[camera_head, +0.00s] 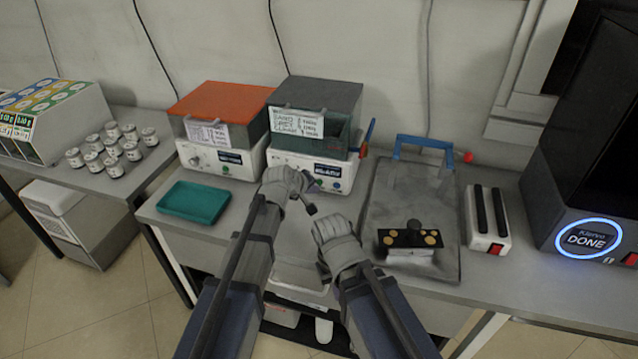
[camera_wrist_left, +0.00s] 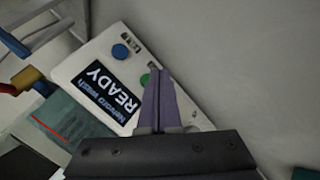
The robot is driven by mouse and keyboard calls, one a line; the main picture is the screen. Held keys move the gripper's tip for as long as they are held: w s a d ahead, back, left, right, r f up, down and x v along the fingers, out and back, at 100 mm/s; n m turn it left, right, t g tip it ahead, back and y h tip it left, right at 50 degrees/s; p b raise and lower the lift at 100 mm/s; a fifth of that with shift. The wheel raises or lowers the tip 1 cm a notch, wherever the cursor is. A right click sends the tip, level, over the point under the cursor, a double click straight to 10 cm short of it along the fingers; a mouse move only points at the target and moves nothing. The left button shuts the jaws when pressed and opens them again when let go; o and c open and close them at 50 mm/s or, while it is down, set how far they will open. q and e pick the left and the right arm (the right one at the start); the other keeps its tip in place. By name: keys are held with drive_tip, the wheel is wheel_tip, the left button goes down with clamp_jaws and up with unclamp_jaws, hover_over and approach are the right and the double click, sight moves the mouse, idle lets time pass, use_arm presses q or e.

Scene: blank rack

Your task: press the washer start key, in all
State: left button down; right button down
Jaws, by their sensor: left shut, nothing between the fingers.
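The washer (camera_head: 312,165) is a white-fronted unit with a dark grey lid, standing at the back of the bench. In the left wrist view its white panel (camera_wrist_left: 122,42) has a dark display (camera_wrist_left: 105,90) reading READY, a blue round button (camera_wrist_left: 120,51) and a green button (camera_wrist_left: 145,79). My left gripper (camera_head: 314,183) is in front of the panel, shut and empty. In the left wrist view its purple fingertips (camera_wrist_left: 160,76) overlap the panel right beside the green button, partly covering it; I cannot tell whether they touch.
An orange-lidded unit (camera_head: 222,100) stands left of the washer, with a green tray (camera_head: 194,202) in front. To the right are a grey board (camera_head: 385,190) with a blue handle, a white block with black slots (camera_head: 486,218) and a dark machine reading DONE (camera_head: 588,239).

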use_arm(q)
drive_tip(key=shift+w, duration=0.15)
idle(0.4)
drive_tip(key=shift+w+d, duration=0.15)
drive_tip(key=shift+w, duration=0.1)
drive_tip(key=shift+w+d, duration=0.1)
drive_tip(key=shift+w, duration=0.35)
idle(0.7)
drive_tip(key=shift+s, duration=0.1)
drive_tip(key=shift+s+a, duration=0.25)
drive_tip(key=shift+s, duration=0.5)
drive_tip(key=shift+s+a, duration=0.25)
drive_tip(key=shift+s, duration=0.55)
drive_tip(key=shift+s+a, duration=0.3)
drive_tip(key=shift+s, duration=0.5)
drive_tip(key=shift+s+a, duration=0.25)
drive_tip(key=shift+s, duration=0.55)
